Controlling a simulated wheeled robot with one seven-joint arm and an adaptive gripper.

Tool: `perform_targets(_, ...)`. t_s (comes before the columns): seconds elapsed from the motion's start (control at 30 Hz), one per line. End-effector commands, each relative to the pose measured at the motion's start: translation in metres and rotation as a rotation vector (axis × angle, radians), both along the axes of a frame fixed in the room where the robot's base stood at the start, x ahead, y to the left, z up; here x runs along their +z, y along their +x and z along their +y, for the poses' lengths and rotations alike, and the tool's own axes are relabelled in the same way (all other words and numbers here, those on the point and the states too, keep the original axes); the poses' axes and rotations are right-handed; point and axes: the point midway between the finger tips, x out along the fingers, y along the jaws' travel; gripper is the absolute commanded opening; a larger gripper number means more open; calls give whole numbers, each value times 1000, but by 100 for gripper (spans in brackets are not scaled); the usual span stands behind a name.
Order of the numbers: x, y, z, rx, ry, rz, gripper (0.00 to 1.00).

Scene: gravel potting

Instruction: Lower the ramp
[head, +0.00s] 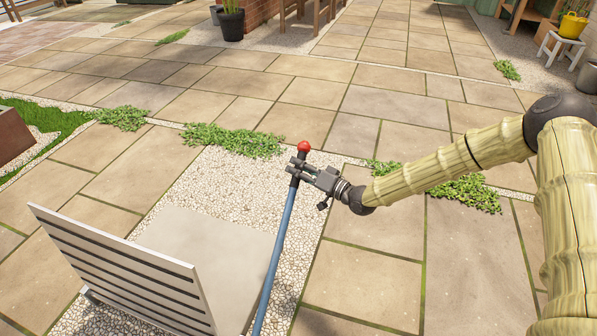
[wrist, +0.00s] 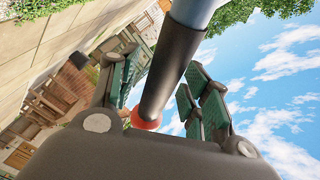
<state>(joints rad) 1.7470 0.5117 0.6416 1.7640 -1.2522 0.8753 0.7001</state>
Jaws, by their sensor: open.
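The ramp (head: 118,268) appears to be the pale grey slatted panel at the lower left of the head view. It stands steeply tilted up at the edge of a flat grey plate (head: 207,243). A blue lever (head: 277,245) with a black grip and a red knob (head: 303,147) rises nearly upright beside the plate. My gripper (head: 298,169) is at the black grip, just below the knob. In the wrist view the black grip (wrist: 172,65) passes between the open fingers. I cannot tell whether either finger touches it.
Pale gravel (head: 225,180) surrounds the plate, with paving slabs (head: 365,275) around it. Low green plants (head: 232,141) grow along the gravel's far edge. A white stool (head: 561,46) with a yellow bucket (head: 573,25) stands far right. The paving beyond is mostly clear.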

Motion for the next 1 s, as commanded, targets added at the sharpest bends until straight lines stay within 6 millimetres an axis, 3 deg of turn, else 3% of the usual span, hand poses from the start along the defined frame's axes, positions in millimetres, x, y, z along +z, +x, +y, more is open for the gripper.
perform_targets(0.33, 0, 2, 2, -1, 1, 0, 46)
perform_targets(0.6, 0, 2, 2, -1, 1, 0, 0)
perform_targets(0.83, 4, 1, 4, 2, 0, -5, 0)
perform_targets(1.0, 23, 0, 14, 10, -10, -37, 0)
